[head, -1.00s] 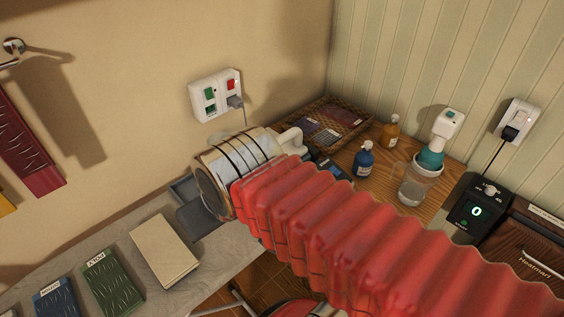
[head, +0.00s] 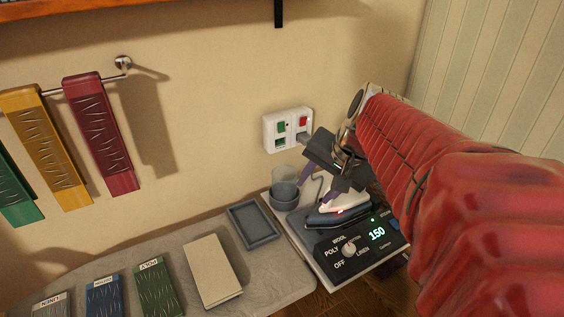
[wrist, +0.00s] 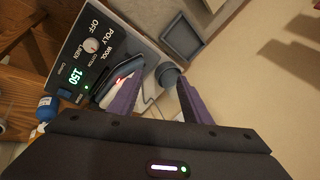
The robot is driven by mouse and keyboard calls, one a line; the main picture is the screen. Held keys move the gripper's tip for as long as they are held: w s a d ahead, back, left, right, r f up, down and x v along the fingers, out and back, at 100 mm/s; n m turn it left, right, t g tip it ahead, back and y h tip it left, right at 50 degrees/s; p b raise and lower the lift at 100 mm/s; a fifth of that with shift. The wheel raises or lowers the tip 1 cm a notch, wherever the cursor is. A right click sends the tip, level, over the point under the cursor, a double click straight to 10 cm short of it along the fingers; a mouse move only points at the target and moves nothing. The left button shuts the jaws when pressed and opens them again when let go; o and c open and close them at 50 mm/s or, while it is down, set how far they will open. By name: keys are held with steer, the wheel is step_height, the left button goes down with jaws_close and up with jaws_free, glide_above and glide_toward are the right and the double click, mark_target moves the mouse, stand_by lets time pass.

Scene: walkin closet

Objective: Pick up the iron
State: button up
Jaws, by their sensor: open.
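The iron (head: 345,203) has a white upper body, a dark lower part and a small red light. It rests on a control station (head: 350,248) whose green display reads 150. The iron also shows in the wrist view (wrist: 113,95), left of centre, partly hidden behind one purple finger. My gripper (head: 318,192) is open with its purple fingers pointing down over the iron's left and rear side. In the wrist view my gripper (wrist: 157,82) has nothing held between the fingers. I cannot tell whether a finger touches the iron.
A beige block (head: 213,270) lies on the pale board. A wall socket (head: 287,130) is close behind my gripper. Coloured cloths hang from a rail at left. A blue bottle (wrist: 46,108) shows in the wrist view.

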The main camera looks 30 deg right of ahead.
steer(key=d+m+t, duration=0.1)
steer(key=d+m, duration=0.5)
steer(key=d, duration=1)
steer(key=shift+r+m, duration=0.2)
steer(key=shift+m, duration=0.2)
steer(key=shift+a, duration=0.1)
steer(key=x, duration=0.8)
steer(key=shift+w+f, duration=0.2)
steer(key=shift+f, duration=0.05)
glide_above(338, 199)
steer(key=d, duration=0.1)
steer(key=shift+s+d+f, duration=0.1)
steer(key=shift+f, duration=1)
steer(key=shift+s+d+f, duration=0.1)
steer(key=shift+f, duration=1.05)
